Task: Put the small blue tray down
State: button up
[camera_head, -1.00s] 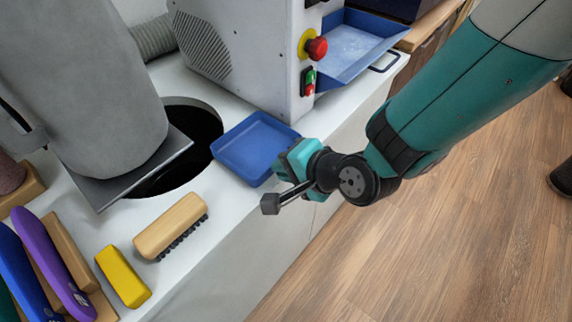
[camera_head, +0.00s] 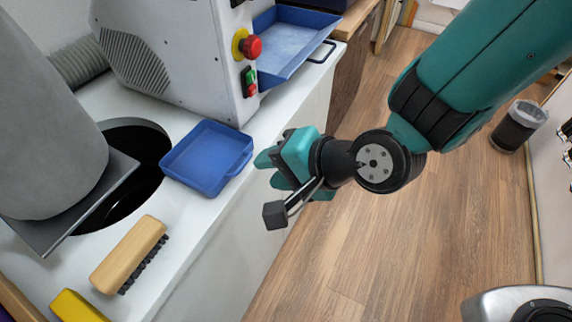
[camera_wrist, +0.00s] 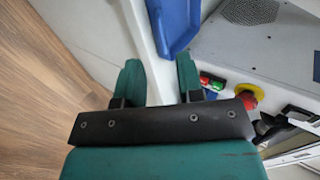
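The small blue tray (camera_head: 207,157) sits flat on the white counter, between the round dark hole and the counter's front edge. Part of it shows at the top of the wrist view (camera_wrist: 176,24). My gripper (camera_head: 268,170) is to the right of the tray, over the counter's front edge, with its fingers pointing towards the tray. In the wrist view my gripper's two teal fingers (camera_wrist: 160,75) stand apart with nothing between them. A gap shows between the fingers and the tray.
A grey machine (camera_head: 175,55) with a red stop button stands behind the tray, and a larger blue tray (camera_head: 287,45) sits at its side. A wooden brush (camera_head: 128,255) and a yellow block (camera_head: 77,306) lie nearer. Open wooden floor (camera_head: 400,250) is on the right.

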jog(key=b+v, duration=0.2)
jog(key=b, duration=0.5)
jog(key=shift+s+d+r, duration=0.15)
jog(key=shift+d+r, duration=0.05)
jog(key=shift+d, duration=0.1)
jog(key=s+d+r+n+g+h, duration=0.1)
jog(key=s+d+n+g+h, duration=0.1)
jog(key=d+n, duration=0.3)
jog(key=s+d+r+n+g+h, duration=0.2)
jog(key=d+n, duration=0.4)
jog(key=d, duration=0.6)
jog(key=shift+s+n+h, duration=0.3)
jog(key=shift+s+h, duration=0.6)
jog(key=shift+s, duration=0.15)
jog(key=shift+d, duration=0.1)
